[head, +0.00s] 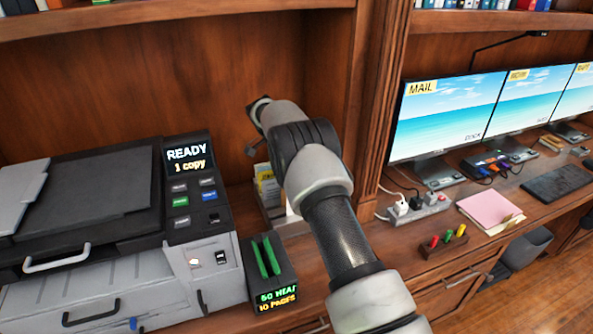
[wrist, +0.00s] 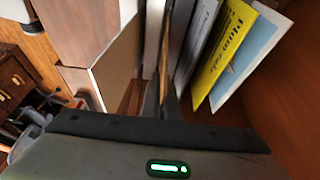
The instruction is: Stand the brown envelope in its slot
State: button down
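In the wrist view my gripper (wrist: 165,98) points into a rack. Its two fingers are close together on a thin brown strip, which looks like the brown envelope (wrist: 165,48) seen edge-on. The envelope's faces do not show, and I cannot tell whether its lower edge touches the rack. To its right stand a grey item (wrist: 195,40), a yellow "Plum Cake" item (wrist: 224,48) and a pale blue one (wrist: 252,58).
A grey printer (head: 100,215) fills the left of the desk. A dark box with green slots (head: 268,262) stands beside it. A wooden pillar (head: 375,110) rises behind my arm. A power strip (head: 415,210), monitors (head: 445,115) and a pink folder (head: 490,210) lie to the right.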

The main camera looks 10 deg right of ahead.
jog(key=shift+f+b, duration=0.5)
jog(key=shift+f, duration=0.3)
jog(key=c, duration=2)
grip_release()
jog(key=shift+r, duration=0.15)
jog(key=p+v, duration=0.1)
jog(key=v, duration=1.6)
jog(key=shift+r, duration=0.15)
